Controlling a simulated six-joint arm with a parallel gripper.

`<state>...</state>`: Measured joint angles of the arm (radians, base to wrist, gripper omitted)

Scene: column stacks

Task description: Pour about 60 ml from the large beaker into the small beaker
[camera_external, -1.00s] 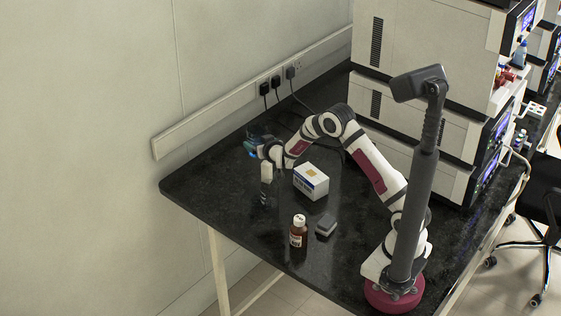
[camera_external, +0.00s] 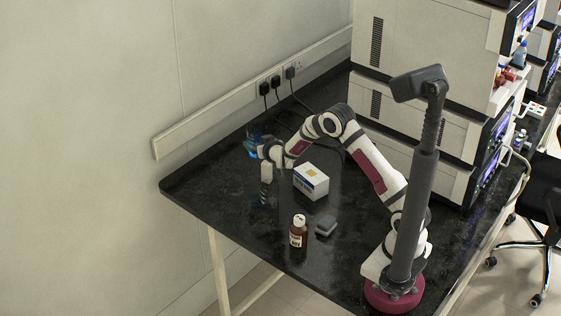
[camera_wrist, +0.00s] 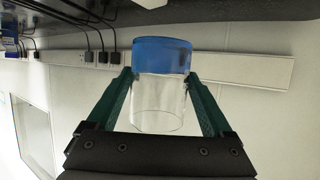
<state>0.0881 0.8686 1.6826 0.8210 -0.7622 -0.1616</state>
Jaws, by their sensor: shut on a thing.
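A clear glass beaker with blue liquid (camera_wrist: 161,55) is held between the two green fingers of my gripper (camera_wrist: 160,77). I take it to be the large beaker. The wrist view is upside down, with the dark bench at its top, so the liquid lies at the beaker's base and the beaker looks about upright. In the outside view my gripper (camera_external: 257,149) is at the far left part of the bench, with the blue of the beaker showing beside it. I cannot make out a separate small beaker in either view.
A white box (camera_external: 311,182) stands on the black bench (camera_external: 215,185) near my wrist. A brown bottle with a white cap (camera_external: 298,232) and a small grey block (camera_external: 326,226) are in front. Plugs and cables (camera_external: 277,85) run along the wall behind. The bench's left end is clear.

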